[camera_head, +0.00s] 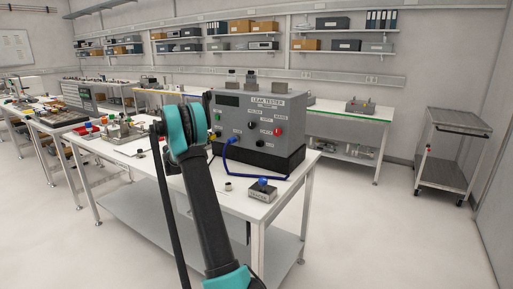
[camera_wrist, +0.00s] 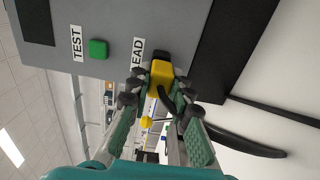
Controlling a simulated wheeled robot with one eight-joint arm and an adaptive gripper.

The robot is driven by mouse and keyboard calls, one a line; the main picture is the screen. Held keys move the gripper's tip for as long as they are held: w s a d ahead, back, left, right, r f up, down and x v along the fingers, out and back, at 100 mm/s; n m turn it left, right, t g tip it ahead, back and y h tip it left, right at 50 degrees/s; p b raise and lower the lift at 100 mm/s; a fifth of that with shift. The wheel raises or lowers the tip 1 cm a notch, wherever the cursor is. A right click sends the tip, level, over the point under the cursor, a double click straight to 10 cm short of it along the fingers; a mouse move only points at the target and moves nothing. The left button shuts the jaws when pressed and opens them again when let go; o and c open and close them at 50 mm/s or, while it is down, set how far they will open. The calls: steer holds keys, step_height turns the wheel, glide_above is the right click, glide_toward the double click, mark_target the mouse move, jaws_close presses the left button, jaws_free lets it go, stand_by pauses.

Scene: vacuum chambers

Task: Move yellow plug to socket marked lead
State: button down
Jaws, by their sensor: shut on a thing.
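The yellow plug (camera_wrist: 161,77) is between the fingertips of my gripper (camera_wrist: 157,92) in the wrist view, and the gripper is shut on it. The plug's front end is at a dark socket (camera_wrist: 161,56) on the grey panel, beside a label (camera_wrist: 137,54) partly covered and reading "EAD". I cannot tell how deep the plug sits. A dark cable trails behind it.
A green button (camera_wrist: 97,48) marked TEST is near the socket. A blue cable (camera_head: 270,176) hangs from the tester's front. Trays and parts lie on the bench's left side.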

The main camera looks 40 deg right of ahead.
steer(key=shift+x, duration=0.85)
stand_by(0.9)
steer(key=c, duration=1.3)
jaws_free()
steer(key=shift+a, duration=0.2)
steer(key=v, duration=0.6)
steer(key=shift+s+a, duration=0.2)
steer(key=shift+a, duration=0.1)
